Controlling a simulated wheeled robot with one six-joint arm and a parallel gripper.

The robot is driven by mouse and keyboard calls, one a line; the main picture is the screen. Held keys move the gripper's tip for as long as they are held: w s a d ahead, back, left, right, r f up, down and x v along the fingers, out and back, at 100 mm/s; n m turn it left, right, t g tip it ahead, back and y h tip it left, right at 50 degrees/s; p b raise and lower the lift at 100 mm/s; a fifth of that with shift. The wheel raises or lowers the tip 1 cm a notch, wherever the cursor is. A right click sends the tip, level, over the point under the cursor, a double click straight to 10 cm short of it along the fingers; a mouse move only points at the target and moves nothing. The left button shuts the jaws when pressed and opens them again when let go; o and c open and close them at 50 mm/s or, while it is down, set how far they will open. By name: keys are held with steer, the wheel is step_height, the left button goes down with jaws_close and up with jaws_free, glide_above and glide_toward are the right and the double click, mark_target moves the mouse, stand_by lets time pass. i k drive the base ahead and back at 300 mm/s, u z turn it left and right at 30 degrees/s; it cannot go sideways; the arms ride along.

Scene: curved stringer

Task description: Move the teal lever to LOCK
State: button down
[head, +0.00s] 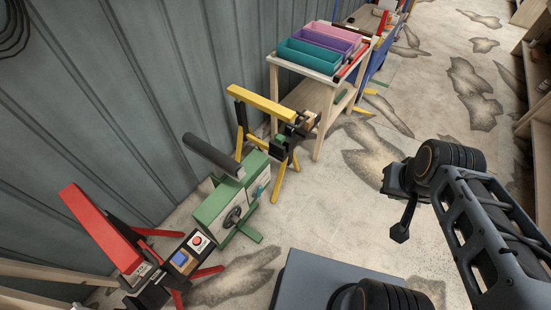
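A small teal piece (260,189) shows on the right side of the green machine (222,207); it looks like the teal lever. It is too small to read its position or any LOCK mark. The green machine has a dark handwheel and a dark bar on top, and stands by the grey wall. My gripper (401,234) hangs at the end of my arm, right of the machine and well apart from the teal piece. Its fingers are too small and dark to tell open from shut. I see nothing held in it.
A red machine (101,228) with a button panel (187,251) stands at lower left. A yellow stand (262,107) is behind the green machine. A wooden cart (330,105) with coloured bins stands farther back. Stained concrete floor (330,205) is clear right of the machines.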

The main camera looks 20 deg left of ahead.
mark_target(257, 195)
steer(key=k, duration=0.4)
steer(key=u, duration=0.75)
steer(key=i, duration=0.8)
steer(key=u, duration=0.45)
